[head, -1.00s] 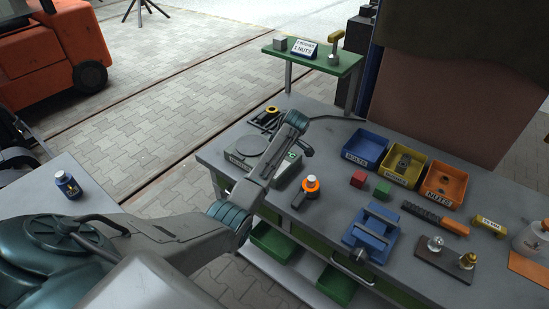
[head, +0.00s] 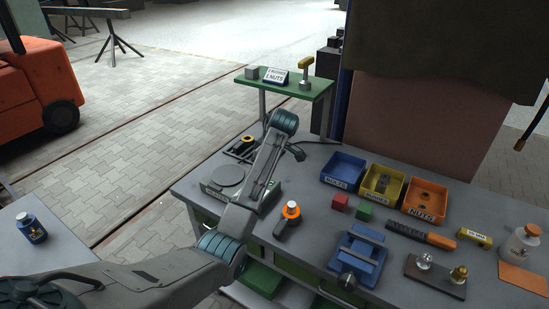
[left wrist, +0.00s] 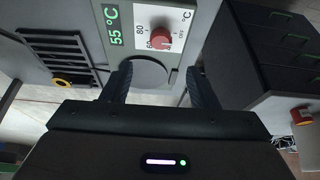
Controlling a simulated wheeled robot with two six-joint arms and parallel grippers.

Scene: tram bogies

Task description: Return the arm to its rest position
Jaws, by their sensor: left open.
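My left arm reaches in from the lower left of the head view, over the bench. Its gripper is mostly hidden behind the forearm there. In the left wrist view my left gripper (left wrist: 160,82) has its two dark fingers apart with nothing between them. It is above the grey heater (head: 218,194), which has a round plate (head: 228,174). In the left wrist view the heater's display (left wrist: 113,25) reads 55 °C, beside a red knob (left wrist: 160,38). My right gripper is not in view.
The bench holds blue (head: 343,170), yellow (head: 383,182) and orange (head: 424,200) bins, an orange-topped tool (head: 291,210) and a blue fixture (head: 358,254). A green shelf (head: 313,92) stands behind. A blue bottle (head: 31,228) stands on a table at left.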

